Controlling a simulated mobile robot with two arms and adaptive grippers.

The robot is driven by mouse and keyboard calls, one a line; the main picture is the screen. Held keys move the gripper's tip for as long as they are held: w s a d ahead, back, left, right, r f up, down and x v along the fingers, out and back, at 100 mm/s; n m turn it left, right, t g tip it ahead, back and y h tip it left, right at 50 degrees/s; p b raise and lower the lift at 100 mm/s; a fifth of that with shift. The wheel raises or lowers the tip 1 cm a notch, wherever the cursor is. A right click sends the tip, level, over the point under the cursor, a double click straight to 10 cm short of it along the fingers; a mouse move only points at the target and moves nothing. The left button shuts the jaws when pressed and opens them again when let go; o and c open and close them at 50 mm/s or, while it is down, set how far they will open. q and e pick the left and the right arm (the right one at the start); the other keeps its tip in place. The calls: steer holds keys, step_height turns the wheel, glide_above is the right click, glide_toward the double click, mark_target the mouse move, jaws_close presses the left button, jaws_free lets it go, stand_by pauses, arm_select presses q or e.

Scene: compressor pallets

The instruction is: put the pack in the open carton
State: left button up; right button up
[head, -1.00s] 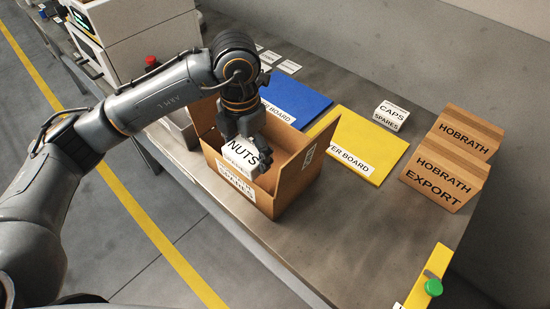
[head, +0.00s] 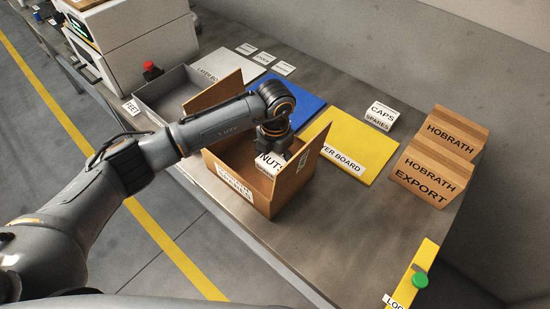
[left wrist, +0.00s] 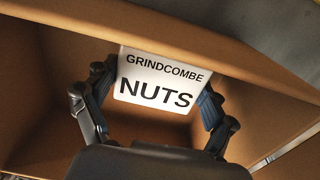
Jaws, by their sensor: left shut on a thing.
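The pack is white and marked GRINDCOMBE NUTS (left wrist: 158,82); in the head view the pack (head: 268,163) shows in part at the carton's mouth. My left gripper (head: 276,152) is shut on it, with a finger on each side in the left wrist view (left wrist: 158,100). The open brown carton (head: 247,197) stands on the bench with flaps up. The pack is inside the carton's opening; whether it touches the floor of the carton I cannot tell. My right gripper is not seen.
A blue board (head: 295,103) and a yellow board (head: 352,143) lie behind the carton. A CAPS SPARES pack (head: 381,115) and brown HOBRATH cartons (head: 432,174) stand to the right. A grey tray (head: 158,103) is at the left.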

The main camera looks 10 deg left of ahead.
mark_target(275, 161)
arm_select(q)
steer(key=shift+f, duration=0.25)
steer(key=o, duration=1.1)
steer(key=shift+r, duration=0.15)
steer(key=shift+r, duration=0.1)
step_height(275, 161, up, 12)
steer(key=b, duration=0.3)
steer(key=shift+r, duration=0.1)
